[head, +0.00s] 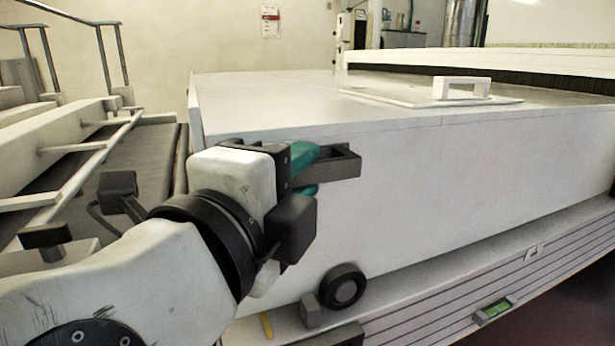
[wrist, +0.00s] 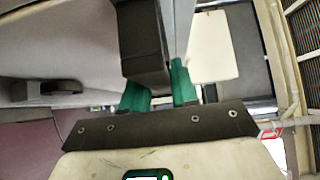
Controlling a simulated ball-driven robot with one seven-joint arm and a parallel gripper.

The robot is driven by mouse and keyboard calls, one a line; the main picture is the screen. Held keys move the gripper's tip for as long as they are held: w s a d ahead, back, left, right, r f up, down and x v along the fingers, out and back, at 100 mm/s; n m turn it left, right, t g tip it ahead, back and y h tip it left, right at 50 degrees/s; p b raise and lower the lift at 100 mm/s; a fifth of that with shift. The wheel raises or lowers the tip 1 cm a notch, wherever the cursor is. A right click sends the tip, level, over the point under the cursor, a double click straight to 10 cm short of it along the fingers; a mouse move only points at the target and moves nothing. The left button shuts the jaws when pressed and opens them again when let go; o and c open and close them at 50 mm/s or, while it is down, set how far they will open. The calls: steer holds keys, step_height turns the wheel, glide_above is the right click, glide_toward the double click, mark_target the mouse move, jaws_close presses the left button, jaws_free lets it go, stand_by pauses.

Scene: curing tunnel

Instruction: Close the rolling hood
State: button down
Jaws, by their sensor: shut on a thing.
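The rolling hood (head: 400,190) is a large white box filling the middle and right of the head view. A dark wheel (head: 344,286) shows at its lower near corner. A dark grey handle (head: 345,163) sticks out from its side near the upper near corner. My gripper (head: 305,167) has teal fingers and is shut on this handle. In the wrist view the teal fingers of my gripper (wrist: 160,90) stand on both sides of the dark handle (wrist: 142,40). The handle's inner part is hidden behind the fingers.
A white ribbed base (head: 450,290) runs below the hood, with a small grey block (head: 311,311) beside the wheel and a yellow mark (head: 267,326). A flat panel with a white grip (head: 461,88) lies on top. A conveyor (head: 100,180) and railing (head: 105,60) stand at left.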

steer(key=shift+a+f, duration=0.1)
steer(key=shift+a, duration=0.05)
steer(key=c, duration=1)
jaws_free()
steer(key=shift+a, duration=0.1)
steer(key=shift+o, duration=0.2)
steer(key=v, duration=1)
steer(key=shift+s+a, duration=0.2)
steer(key=shift+s, duration=0.15)
